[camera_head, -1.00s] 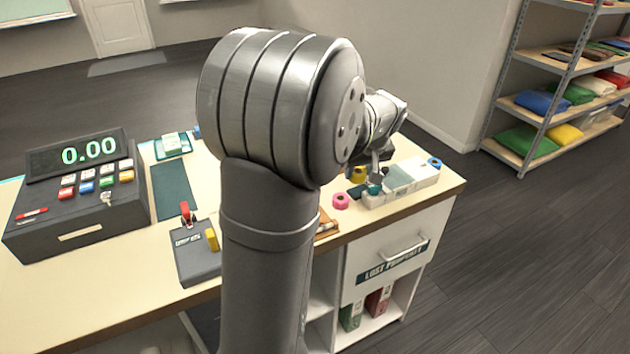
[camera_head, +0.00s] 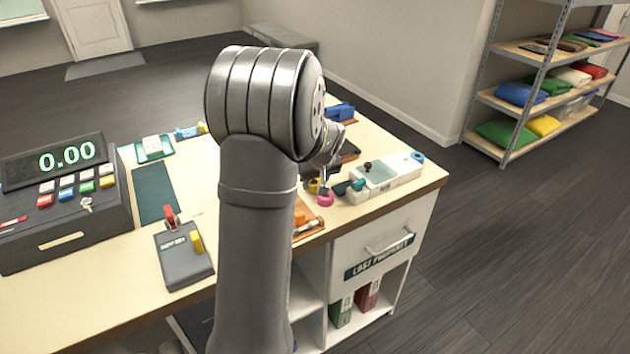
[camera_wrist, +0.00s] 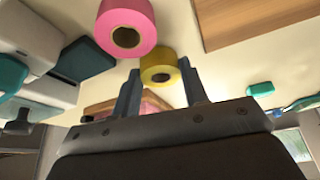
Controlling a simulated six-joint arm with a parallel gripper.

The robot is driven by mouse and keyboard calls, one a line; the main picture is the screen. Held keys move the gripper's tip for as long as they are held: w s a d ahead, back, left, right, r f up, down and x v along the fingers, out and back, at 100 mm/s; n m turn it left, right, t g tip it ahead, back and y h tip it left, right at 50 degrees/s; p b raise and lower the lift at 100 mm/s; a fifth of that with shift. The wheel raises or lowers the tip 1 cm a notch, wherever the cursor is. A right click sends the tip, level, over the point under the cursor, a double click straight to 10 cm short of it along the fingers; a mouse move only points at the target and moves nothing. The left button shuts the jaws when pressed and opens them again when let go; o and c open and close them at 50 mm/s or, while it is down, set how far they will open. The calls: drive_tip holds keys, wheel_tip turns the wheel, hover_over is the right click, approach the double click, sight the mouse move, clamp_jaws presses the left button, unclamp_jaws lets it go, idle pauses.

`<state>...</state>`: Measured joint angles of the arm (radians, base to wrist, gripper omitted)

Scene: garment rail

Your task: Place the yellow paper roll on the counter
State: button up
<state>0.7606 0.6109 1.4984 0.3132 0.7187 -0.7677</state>
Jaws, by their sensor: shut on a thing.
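The yellow paper roll (camera_wrist: 160,75) is between my gripper's two fingertips (camera_wrist: 160,85) in the wrist view, and the fingers are shut on it. In the head view only a small part of the yellow roll (camera_head: 313,186) shows beside my wrist, close to the pink roll (camera_head: 325,199). My gripper (camera_head: 322,182) is over the right part of the counter (camera_head: 370,128), largely hidden by my arm. I cannot tell whether the yellow roll touches the counter. The pink roll also shows next to the yellow one in the wrist view (camera_wrist: 125,28).
A white and pale green box-like device (camera_head: 385,175) stands right of the rolls. A wooden tray (camera_head: 308,222) lies in front, and a blue object (camera_head: 340,111) stands behind. The cash register (camera_head: 65,200) and a grey card device (camera_head: 184,258) are on the left.

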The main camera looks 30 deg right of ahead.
drive_tip(key=o, duration=1)
drive_tip(key=shift+f, duration=0.15)
drive_tip(key=shift+c, duration=0.2)
drive_tip(key=d+v, duration=0.1)
drive_tip(key=v, duration=1.1)
drive_tip(key=shift+a+r, duration=0.2)
drive_tip(key=shift+a, duration=0.25)
